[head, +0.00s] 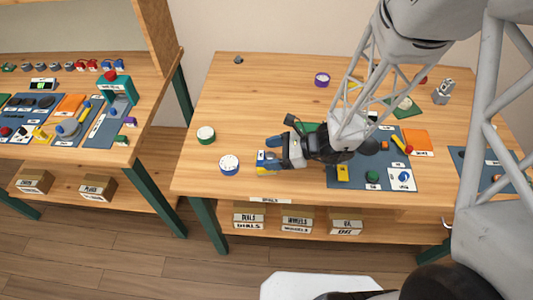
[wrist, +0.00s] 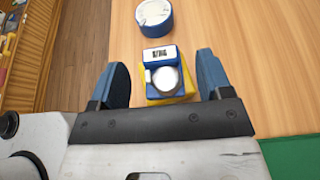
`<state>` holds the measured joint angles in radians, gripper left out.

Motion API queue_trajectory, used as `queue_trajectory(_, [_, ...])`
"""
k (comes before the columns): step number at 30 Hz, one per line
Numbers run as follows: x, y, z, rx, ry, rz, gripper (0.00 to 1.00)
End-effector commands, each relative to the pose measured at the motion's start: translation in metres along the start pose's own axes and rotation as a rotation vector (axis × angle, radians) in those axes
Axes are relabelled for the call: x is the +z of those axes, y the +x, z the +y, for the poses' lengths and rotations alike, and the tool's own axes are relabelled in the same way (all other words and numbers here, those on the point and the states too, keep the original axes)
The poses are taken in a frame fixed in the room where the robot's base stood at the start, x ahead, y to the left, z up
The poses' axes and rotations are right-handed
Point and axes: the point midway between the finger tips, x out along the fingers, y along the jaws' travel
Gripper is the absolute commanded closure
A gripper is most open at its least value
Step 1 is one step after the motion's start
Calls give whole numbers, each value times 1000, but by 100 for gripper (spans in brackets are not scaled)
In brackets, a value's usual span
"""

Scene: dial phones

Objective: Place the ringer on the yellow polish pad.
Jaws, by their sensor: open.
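The ringer (wrist: 163,56) is a small blue block with a white round dome and a black-and-white label. In the wrist view it sits over the yellow polish pad (wrist: 188,84), whose yellow edge shows at its right and lower sides. My gripper (wrist: 162,68) is open, with one blue finger on each side of the ringer and a gap on both sides. In the head view my gripper (head: 273,153) is low over the table's front left part.
A blue-rimmed round tub (head: 229,165) stands left of the pad, with a green one (head: 206,134) behind it. A blue mat (head: 345,183) with several phone parts lies to the right. Table between is clear.

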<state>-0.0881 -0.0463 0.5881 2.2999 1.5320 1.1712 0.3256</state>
Motion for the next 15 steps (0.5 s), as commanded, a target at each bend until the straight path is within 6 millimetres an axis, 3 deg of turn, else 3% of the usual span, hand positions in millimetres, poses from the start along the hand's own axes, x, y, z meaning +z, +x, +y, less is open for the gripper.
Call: queue_trajectory(15, [0,-50,0,-2,0,0,28])
